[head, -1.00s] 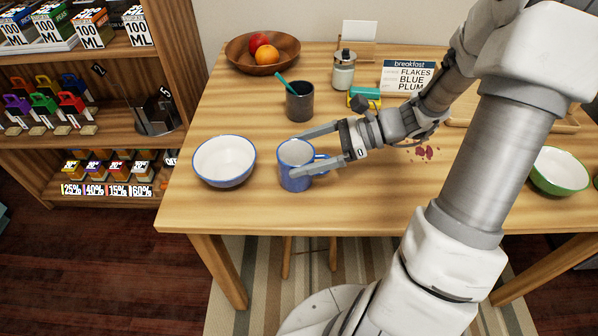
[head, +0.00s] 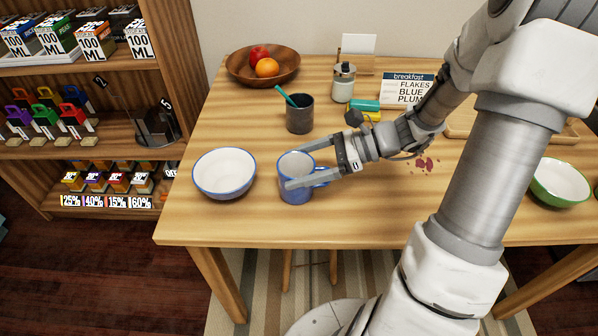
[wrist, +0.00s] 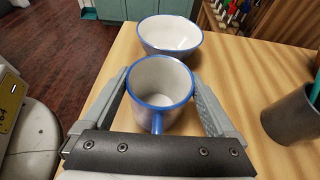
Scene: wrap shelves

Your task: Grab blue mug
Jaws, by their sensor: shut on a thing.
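The blue mug (head: 296,190) stands near the front edge of the wooden table, upright, with a pale inside and a blue rim. My gripper (head: 296,168) is shut on the mug, one finger on each side of its body. In the wrist view the mug (wrist: 160,95) sits between the two fingers of my gripper (wrist: 163,90), its handle pointing toward the palm. I cannot tell whether the mug's base still touches the table.
A white bowl with a blue rim (head: 224,173) is just left of the mug. A dark cup with a teal stick (head: 299,115) stands behind it. A breakfast card (head: 407,89), a glass jar (head: 343,83) and a fruit bowl (head: 262,70) are farther back. A green bowl (head: 560,183) is at right.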

